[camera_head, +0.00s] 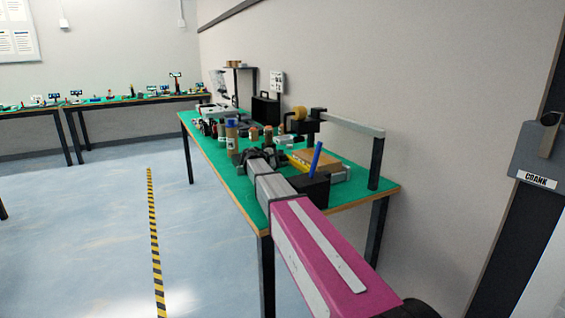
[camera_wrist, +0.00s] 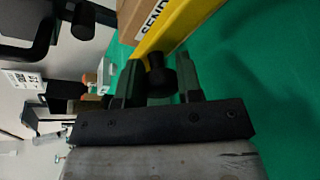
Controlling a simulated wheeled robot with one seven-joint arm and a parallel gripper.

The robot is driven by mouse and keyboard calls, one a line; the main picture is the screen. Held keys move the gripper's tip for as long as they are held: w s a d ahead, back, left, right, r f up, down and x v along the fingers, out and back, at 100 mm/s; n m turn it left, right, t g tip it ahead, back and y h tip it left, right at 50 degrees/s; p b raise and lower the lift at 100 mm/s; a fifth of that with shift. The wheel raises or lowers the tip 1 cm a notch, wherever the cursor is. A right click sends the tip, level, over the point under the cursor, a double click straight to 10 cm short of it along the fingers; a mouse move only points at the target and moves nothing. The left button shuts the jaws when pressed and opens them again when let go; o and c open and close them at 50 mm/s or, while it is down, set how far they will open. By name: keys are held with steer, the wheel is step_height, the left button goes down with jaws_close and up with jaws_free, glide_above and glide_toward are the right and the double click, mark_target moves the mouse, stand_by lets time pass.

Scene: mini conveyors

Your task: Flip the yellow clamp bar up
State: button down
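The yellow clamp bar (camera_wrist: 182,27) runs diagonally across the top of the wrist view, along the edge of a cardboard box. A black knob (camera_wrist: 161,80) is at its near end. My gripper (camera_wrist: 158,75) has its dark fingers apart, one on each side of the knob. The knob nearly fills the gap; I cannot tell whether both fingers touch it. In the head view the yellow bar (camera_head: 298,163) lies low against the box (camera_head: 318,158). My gripper (camera_head: 262,156) there is a dark shape over the bench, its fingers not clear.
The green bench top (camera_head: 347,198) is bare at the right. A raised grey beam (camera_head: 350,125) on a dark post is behind the box. Several small items crowd the bench's far part.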

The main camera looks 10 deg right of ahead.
steer(key=shift+r, duration=0.1)
steer(key=shift+s+r+m, duration=0.1)
steer(key=shift+r+m, duration=0.2)
steer(key=shift+r, duration=0.35)
steer(key=s+d+r+m+t, duration=0.1)
steer(key=s+r+m, duration=0.15)
steer(key=r, duration=0.35)
steer(key=s+d+r+m+t, duration=0.1)
steer(key=s+r+m+t, duration=0.15)
steer(key=r, duration=0.35)
steer(key=s+d+r+m+h, duration=0.1)
steer(key=s+d+r+m, duration=0.1)
steer(key=s+r+m, duration=0.2)
steer(key=s+d+r+m, duration=0.2)
steer(key=s+r+m, duration=0.2)
steer(key=s, duration=0.5)
steer(key=shift+s+r+t+h, duration=0.25)
steer(key=shift+r+t+h, duration=0.2)
steer(key=shift+r, duration=0.1)
steer(key=shift+s, duration=0.1)
steer(key=c, duration=0.8)
jaws_free()
